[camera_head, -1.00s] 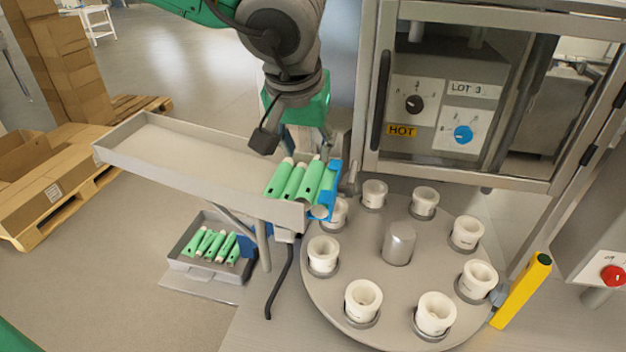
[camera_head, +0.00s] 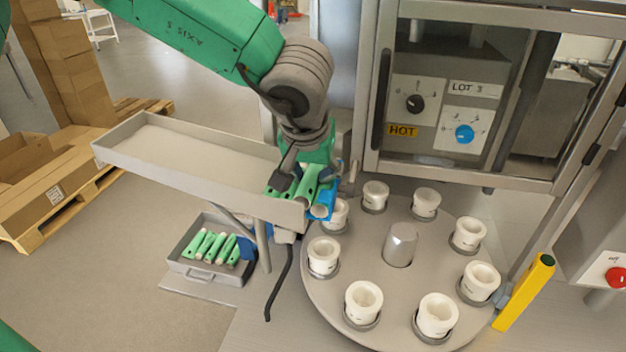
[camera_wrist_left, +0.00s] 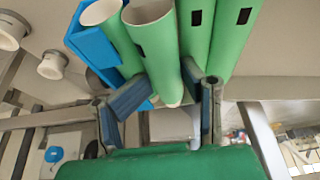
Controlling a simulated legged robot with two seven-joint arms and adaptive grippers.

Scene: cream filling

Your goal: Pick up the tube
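Green tubes with pale ends (camera_head: 308,184) lie side by side at the lower right end of the sloped metal tray (camera_head: 185,150), by a blue end piece (camera_head: 322,206). My left gripper (camera_head: 300,180) is down over them and partly hides them. In the left wrist view, its two fingers (camera_wrist_left: 163,100) stand apart, with the lower end of one green tube (camera_wrist_left: 155,45) between them. Other green tubes (camera_wrist_left: 232,40) lie on both sides of it. The gripper looks open; finger contact with the tube is unclear. My right gripper is not in view.
A turntable (camera_head: 375,285) with several white cups (camera_head: 363,300) stands right of the tray. A lower bin (camera_head: 213,268) holds more green tubes. A glass-fronted machine (camera_head: 470,100) stands behind, and a yellow post (camera_head: 523,292) rises at the right.

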